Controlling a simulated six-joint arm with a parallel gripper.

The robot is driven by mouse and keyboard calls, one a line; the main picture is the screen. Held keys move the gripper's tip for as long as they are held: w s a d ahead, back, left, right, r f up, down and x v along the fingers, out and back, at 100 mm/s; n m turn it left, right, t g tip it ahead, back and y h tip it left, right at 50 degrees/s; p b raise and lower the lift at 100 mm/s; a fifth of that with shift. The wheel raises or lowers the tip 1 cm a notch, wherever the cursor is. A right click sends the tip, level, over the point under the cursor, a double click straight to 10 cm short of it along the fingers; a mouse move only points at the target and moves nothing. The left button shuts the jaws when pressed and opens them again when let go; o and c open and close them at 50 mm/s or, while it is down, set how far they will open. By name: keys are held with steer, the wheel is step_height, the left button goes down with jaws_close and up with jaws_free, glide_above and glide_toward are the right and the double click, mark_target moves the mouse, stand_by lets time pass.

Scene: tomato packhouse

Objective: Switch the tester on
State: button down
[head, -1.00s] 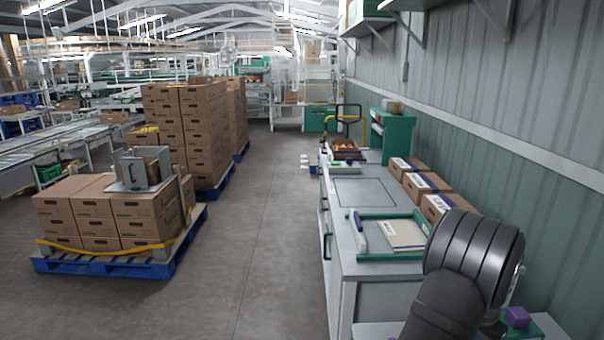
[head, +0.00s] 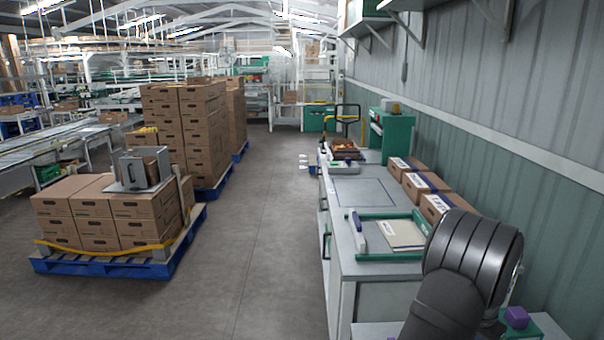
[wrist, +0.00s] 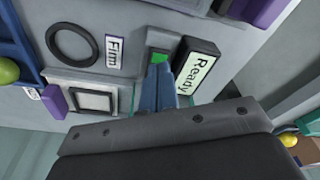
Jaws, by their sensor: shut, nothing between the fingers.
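The tester's grey panel (wrist: 135,25) fills the upper wrist view. It carries a black ring (wrist: 72,43), a "Firm" label (wrist: 113,52), a pale-green "Ready" sign (wrist: 198,75) and a white square in a frame (wrist: 92,101). A small green part, apparently the switch (wrist: 159,57), shows left of the sign. My gripper (wrist: 158,75) is shut and empty, its tips at or just below that green part; I cannot tell whether they touch. In the head view my arm hides most of the tester; a purple part (head: 516,317) shows beside it.
A bench (head: 345,210) runs along the wall with a green-framed tray (head: 390,257) and several cartons (head: 435,207). A green cabinet (head: 398,137) stands beyond. In the wrist view, a yellow-green ball (wrist: 8,70) lies left and a purple block (wrist: 54,101) sits near the white square.

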step_height(320, 180, up, 6)
stand_by(0.6)
step_height(320, 180, down, 7)
stand_by(0.7)
steer(key=shift+r, duration=0.15)
